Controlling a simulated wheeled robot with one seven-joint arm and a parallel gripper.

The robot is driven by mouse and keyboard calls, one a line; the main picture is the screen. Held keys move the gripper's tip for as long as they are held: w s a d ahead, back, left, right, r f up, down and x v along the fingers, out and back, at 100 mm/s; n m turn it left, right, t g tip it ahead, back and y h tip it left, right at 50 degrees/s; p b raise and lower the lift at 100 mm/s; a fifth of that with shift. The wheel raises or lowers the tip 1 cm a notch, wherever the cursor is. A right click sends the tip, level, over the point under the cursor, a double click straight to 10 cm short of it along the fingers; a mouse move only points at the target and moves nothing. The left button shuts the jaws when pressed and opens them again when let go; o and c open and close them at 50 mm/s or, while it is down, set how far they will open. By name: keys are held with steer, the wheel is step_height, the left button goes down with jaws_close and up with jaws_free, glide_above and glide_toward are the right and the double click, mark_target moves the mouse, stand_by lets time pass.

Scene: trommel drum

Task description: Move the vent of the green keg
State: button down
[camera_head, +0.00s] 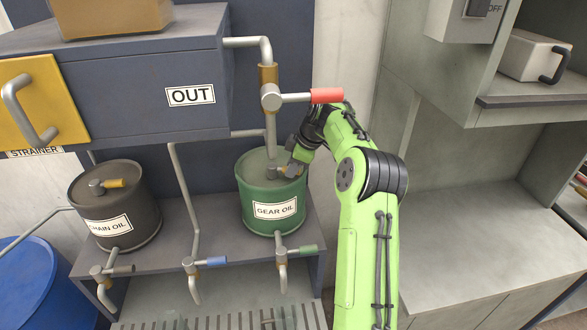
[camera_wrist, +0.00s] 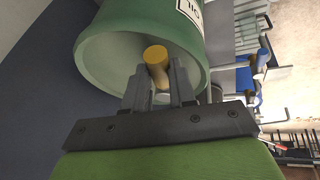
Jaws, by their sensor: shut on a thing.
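The green keg (camera_head: 258,208), labelled GEAR OIL, stands upright on a grey shelf. Its green body and rim also show in the wrist view (camera_wrist: 110,35). The vent sits on the keg's top; in the wrist view its yellow-tipped lever (camera_wrist: 156,55) lies between my two fingers. My gripper (camera_head: 287,170) reaches over the keg's top from the right and is shut on the vent. In the head view my fingers hide most of the vent.
A vertical pipe with a red-handled valve (camera_head: 326,96) rises behind the keg, close to my arm. A dark CHAIN OIL keg (camera_head: 117,205) stands left. Taps (camera_head: 281,252) hang below the shelf. A grey counter (camera_head: 450,240) at right is clear.

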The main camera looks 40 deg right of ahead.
steer(key=m+b, duration=0.1)
steer(key=s+a+m+h+b, duration=0.1)
steer(key=m+b, duration=0.1)
steer(key=shift+a+f, duration=0.2)
steer(key=shift+a, duration=0.05)
steer(key=shift+s+a+r+m+h+b, duration=0.15)
steer(key=shift+a+m+h+b, duration=0.3)
steer(key=shift+m, duration=0.4)
steer(key=shift+s+a+r+m+h+b, duration=0.1)
steer(key=shift+a+m+h+b, duration=0.3)
steer(key=shift+m, duration=0.45)
steer(key=c, duration=0.9)
jaws_free()
steer(key=s+a+r+b, duration=0.1)
steer(key=s, duration=0.3)
steer(key=s+a+r+b, duration=0.1)
steer(key=s+r, duration=0.1)
steer(key=s, duration=0.3)
steer(key=s+a+r+b, duration=0.1)
steer(key=s, duration=0.4)
steer(key=shift+r+b, duration=0.2)
steer(key=shift+b, duration=0.15)
